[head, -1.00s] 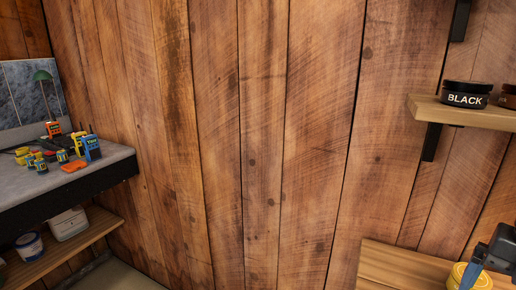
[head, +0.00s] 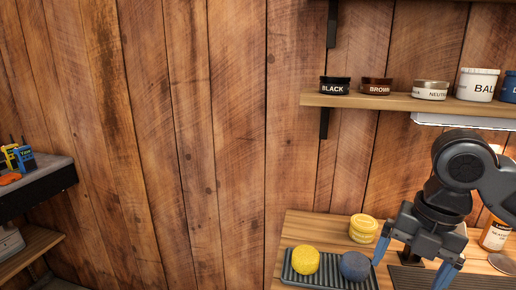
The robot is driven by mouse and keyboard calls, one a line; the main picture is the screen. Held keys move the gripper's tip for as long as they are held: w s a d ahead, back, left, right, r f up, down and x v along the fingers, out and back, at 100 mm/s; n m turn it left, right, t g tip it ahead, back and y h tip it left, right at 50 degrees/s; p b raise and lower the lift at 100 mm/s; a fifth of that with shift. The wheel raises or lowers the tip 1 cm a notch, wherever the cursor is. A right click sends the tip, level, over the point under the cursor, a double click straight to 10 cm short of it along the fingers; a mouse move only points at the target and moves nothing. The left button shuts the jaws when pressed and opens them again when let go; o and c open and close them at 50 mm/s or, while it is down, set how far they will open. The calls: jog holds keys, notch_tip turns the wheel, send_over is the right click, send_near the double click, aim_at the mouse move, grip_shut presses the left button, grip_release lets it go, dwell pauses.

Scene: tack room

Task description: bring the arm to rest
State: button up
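My gripper (head: 412,268) is at the lower right of the head view, above the wooden bench (head: 296,231). Its two blue fingers are spread apart and point down. I see nothing between them. The dark arm above it comes in from the right edge. The left fingertip is close to a dark round sponge (head: 355,266) in the picture; I cannot tell whether they touch.
A ridged tray (head: 302,281) holds a yellow sponge (head: 305,260) and the dark one. A yellow jar (head: 363,228) stands behind. An amber bottle (head: 494,235) is at right. A wall shelf (head: 345,101) carries several tins. The plank wall at left is clear.

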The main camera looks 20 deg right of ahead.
jog(key=w+a+r+m+t+y, duration=0.3)
jog(key=w+a+m+t, duration=0.1)
jog(key=a, duration=0.5)
jog(key=w+a+r+m+t+y, duration=0.2)
jog(key=w+a+m+t, duration=0.25)
jog(key=a, duration=0.35)
jog(key=w+a+r+m+t+y, duration=0.3)
jog(key=a+m+t, duration=0.1)
jog(key=a, duration=0.5)
jog(key=s+d+f+m+t+h, duration=0.2)
jog(key=s+f+m+h, duration=0.6)
jog(key=s+f+m, duration=0.8)
jog(key=s+d+n, duration=0.2)
jog(key=s+d, duration=0.1)
jog(key=s, duration=0.7)
jog(key=s+d+r+n, duration=0.1)
jog(key=s+d, duration=0.3)
jog(key=s, duration=0.6)
jog(key=shift+s+d+r+n+g+h, duration=0.15)
jog(key=shift+s+r+n+g+h, duration=0.2)
jog(key=shift+n+h, duration=0.1)
